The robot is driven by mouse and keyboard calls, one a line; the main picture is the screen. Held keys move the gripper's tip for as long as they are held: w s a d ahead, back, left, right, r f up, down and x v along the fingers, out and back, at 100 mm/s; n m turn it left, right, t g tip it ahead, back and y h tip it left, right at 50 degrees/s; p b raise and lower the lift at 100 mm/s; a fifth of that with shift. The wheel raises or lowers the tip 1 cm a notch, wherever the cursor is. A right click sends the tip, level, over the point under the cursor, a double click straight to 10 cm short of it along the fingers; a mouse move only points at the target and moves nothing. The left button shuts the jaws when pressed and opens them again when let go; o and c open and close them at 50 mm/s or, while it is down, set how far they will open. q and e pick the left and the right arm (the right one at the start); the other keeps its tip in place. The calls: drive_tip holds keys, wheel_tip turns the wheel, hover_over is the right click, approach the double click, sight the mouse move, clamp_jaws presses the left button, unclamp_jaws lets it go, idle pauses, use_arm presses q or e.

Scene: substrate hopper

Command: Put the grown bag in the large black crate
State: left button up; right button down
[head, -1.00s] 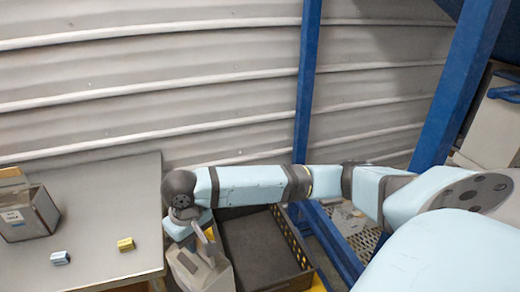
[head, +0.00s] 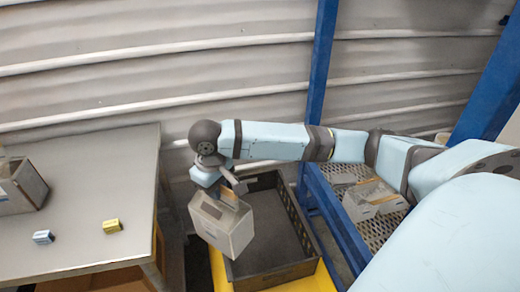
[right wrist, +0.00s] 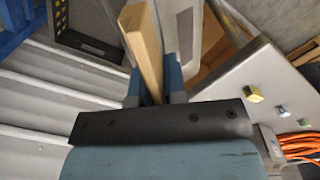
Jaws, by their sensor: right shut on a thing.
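The grown bag (head: 222,225) is a pale grey, box-shaped bag with a brownish top, and it hangs tilted from my right gripper (head: 230,187). My right gripper is shut on its top edge. In the right wrist view the fingers (right wrist: 152,82) close on a tan strip (right wrist: 146,45) at the bag's top. The large black crate (head: 298,228) is open and its visible floor looks bare. The bag hangs over the crate's left side in the head view and hides part of it. The crate's wall also shows in the right wrist view (right wrist: 68,18). My left gripper is not in view.
The crate rests on a yellow base (head: 325,278). At the left stands a grey table (head: 90,180) with a grey box (head: 18,190), a blue block (head: 43,237) and a yellow block (head: 112,226). A blue post (head: 321,70) and a mesh shelf (head: 375,228) stand to the right.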

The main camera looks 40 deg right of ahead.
use_arm(q)
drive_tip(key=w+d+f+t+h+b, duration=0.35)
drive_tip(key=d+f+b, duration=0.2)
drive_tip(key=b, duration=1.95)
use_arm(e)
drive_tip(key=w+d+f+n, duration=0.5)
drive_tip(key=d+f+n, duration=0.3)
drive_tip(key=d, duration=0.4)
drive_tip(key=w+d+f+n, duration=0.65)
drive_tip(key=d+f, duration=0.45)
drive_tip(key=d, duration=0.2)
use_arm(q)
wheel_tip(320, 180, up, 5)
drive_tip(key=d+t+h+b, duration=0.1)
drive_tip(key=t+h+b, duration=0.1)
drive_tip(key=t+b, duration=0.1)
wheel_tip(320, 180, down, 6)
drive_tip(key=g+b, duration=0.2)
drive_tip(key=b, duration=0.2)
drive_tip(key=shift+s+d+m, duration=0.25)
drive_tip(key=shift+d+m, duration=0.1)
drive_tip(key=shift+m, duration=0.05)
use_arm(e)
wheel_tip(320, 180, down, 20)
drive_tip(key=shift+s+r, duration=0.25)
drive_tip(key=shift+s, duration=0.1)
